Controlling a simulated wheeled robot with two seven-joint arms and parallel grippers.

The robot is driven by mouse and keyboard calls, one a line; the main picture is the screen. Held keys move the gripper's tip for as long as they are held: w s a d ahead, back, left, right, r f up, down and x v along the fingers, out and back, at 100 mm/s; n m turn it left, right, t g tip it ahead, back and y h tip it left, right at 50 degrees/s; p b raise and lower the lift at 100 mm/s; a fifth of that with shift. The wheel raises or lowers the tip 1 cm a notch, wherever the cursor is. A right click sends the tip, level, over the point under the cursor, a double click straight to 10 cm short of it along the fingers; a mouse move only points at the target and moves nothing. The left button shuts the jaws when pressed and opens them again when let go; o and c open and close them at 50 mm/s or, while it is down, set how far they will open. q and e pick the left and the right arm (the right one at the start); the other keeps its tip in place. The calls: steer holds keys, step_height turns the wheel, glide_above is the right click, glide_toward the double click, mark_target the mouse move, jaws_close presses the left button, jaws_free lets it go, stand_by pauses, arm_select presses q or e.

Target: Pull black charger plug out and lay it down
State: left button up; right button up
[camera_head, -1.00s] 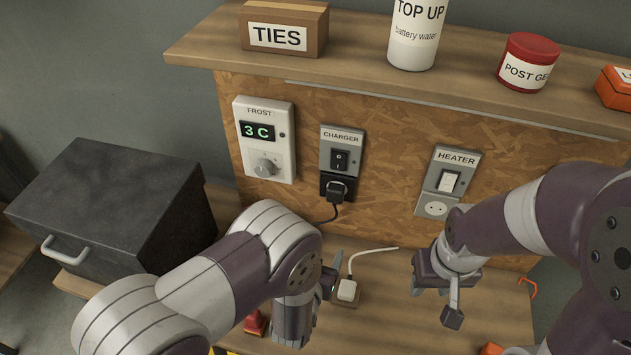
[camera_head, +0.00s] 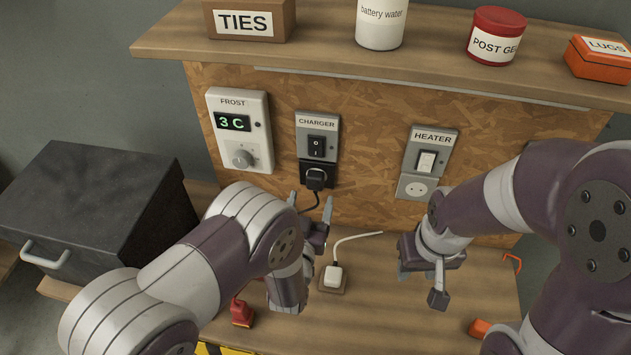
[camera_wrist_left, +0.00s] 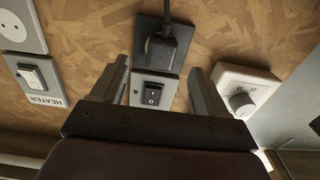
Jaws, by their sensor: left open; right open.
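The black charger plug (camera_head: 316,180) sits in the black socket under the CHARGER switch (camera_head: 317,146), its cord hanging down. In the left wrist view the plug (camera_wrist_left: 166,50) shows upside down, just beyond and between the open fingers. My left gripper (camera_head: 310,205) is open and empty, its fingertips just below the plug, not closed on it. It also shows in the left wrist view (camera_wrist_left: 160,85). My right gripper (camera_head: 420,278) is open and empty above the bench, right of the white plug.
The HEATER socket (camera_head: 413,187) is empty. The FROST thermostat (camera_head: 240,130) is left of the charger. A red object (camera_head: 241,312) and orange items lie on the bench. A shelf (camera_head: 330,62) overhangs.

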mark_target(314, 185)
arm_select(q)
steer(key=w, duration=0.2)
steer(key=w+b, duration=0.1)
steer(key=shift+w+d+f, duration=0.15)
steer(key=shift+w+d, duration=0.05)
steer(key=shift+w, duration=0.15)
steer(key=shift+w+d+b, duration=0.2)
steer(key=shift+w+b, duration=0.2)
steer(key=shift+w, duration=0.45)
steer(key=shift+b, duration=0.3)
steer(key=shift+r, duration=0.2)
jaws_close()
steer(key=shift+s, duration=0.1)
